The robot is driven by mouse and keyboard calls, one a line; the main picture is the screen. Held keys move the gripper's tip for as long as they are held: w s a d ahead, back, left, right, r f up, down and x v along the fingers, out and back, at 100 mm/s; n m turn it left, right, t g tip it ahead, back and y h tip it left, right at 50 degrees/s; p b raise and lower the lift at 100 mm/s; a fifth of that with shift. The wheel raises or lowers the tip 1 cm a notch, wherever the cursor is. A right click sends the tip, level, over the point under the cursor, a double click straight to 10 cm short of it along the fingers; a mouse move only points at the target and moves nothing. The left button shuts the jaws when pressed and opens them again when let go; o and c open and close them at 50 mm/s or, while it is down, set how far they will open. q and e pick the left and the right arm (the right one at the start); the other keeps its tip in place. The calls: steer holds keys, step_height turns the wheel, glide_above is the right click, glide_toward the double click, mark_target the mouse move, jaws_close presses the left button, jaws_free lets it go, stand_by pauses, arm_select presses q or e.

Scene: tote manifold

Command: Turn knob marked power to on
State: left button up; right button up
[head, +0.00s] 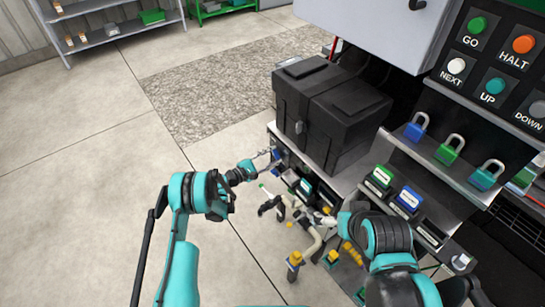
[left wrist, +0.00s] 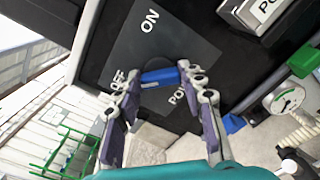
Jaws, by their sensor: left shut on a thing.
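In the left wrist view a blue bar-shaped knob (left wrist: 160,76) sits on a dark plate (left wrist: 185,45) with ON at its upper end and OFF to the left. The label below the knob is partly hidden by a finger; only "PO" reads clearly. The knob's bar lies across the picture, its left end toward OFF. My left gripper (left wrist: 163,82) is shut on the knob, a finger at each end of the bar. In the head view my left gripper (head: 268,158) reaches the panel's left end. My right gripper (head: 325,222) is over the low front fittings, its fingers too small to judge.
A black case (head: 335,115) stands on the bench above the panel. Padlocks (head: 450,148) and labelled push buttons (head: 495,60) are to the right. A gauge (left wrist: 287,100) and green handle (left wrist: 304,61) are close on the right of the wrist view. Open floor (head: 90,150) lies left.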

arm_select(q)
steer(key=m, duration=0.4)
steer(key=shift+m, duration=0.3)
steer(key=shift+f+m, duration=0.2)
steer(key=shift+m, duration=6.5)
steer(key=o, duration=1.2)
steer(key=shift+c, duration=0.2)
